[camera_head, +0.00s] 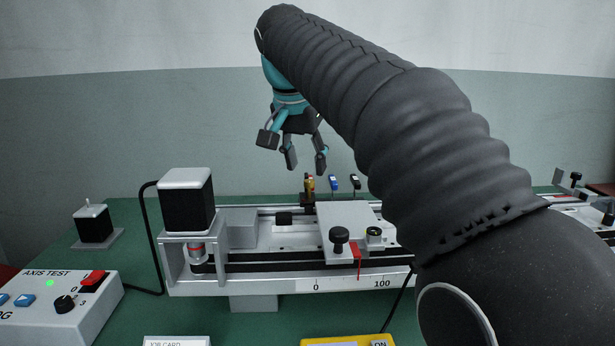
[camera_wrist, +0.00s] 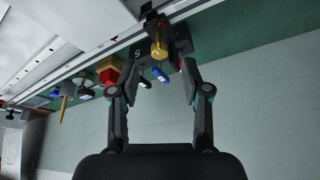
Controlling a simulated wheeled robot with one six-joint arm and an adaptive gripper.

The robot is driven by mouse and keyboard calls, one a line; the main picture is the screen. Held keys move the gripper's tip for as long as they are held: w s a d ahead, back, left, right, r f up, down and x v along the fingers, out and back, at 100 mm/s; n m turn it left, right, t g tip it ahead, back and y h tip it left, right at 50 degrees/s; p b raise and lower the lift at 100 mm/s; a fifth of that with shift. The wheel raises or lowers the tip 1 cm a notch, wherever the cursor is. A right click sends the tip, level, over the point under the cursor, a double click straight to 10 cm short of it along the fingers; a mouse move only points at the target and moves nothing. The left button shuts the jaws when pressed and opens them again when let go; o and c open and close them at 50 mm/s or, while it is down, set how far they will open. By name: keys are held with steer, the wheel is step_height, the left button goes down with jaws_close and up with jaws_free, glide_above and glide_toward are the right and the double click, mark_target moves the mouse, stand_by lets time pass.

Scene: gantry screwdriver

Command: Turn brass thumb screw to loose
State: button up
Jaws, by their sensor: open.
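A brass thumb screw (camera_wrist: 159,48) stands on a small dark block (camera_wrist: 178,38) beside the rail in the wrist view. It lies between and just beyond the fingertips, a little left of one of them. In the head view a small brass-coloured piece (camera_head: 309,185), apparently the same screw, rises at the rail's back edge. My gripper (camera_head: 306,160) hangs above it, pointing down, with its fingers apart. My gripper (camera_wrist: 160,75) is open and empty in the wrist view. I see no contact with the screw. Whether the screw is tight or loose cannot be told.
The gantry's pale carriage (camera_head: 348,218) bears a black knob (camera_head: 339,236) and a brass-and-black fitting (camera_head: 374,234). A motor (camera_head: 187,201) stands at the rail's left end. Blue (camera_head: 334,183) and black (camera_head: 355,183) handles stand near the screw. My arm covers the rail's right part.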

mark_target(309, 181)
steer(key=shift+x, duration=1.85)
jaws_close()
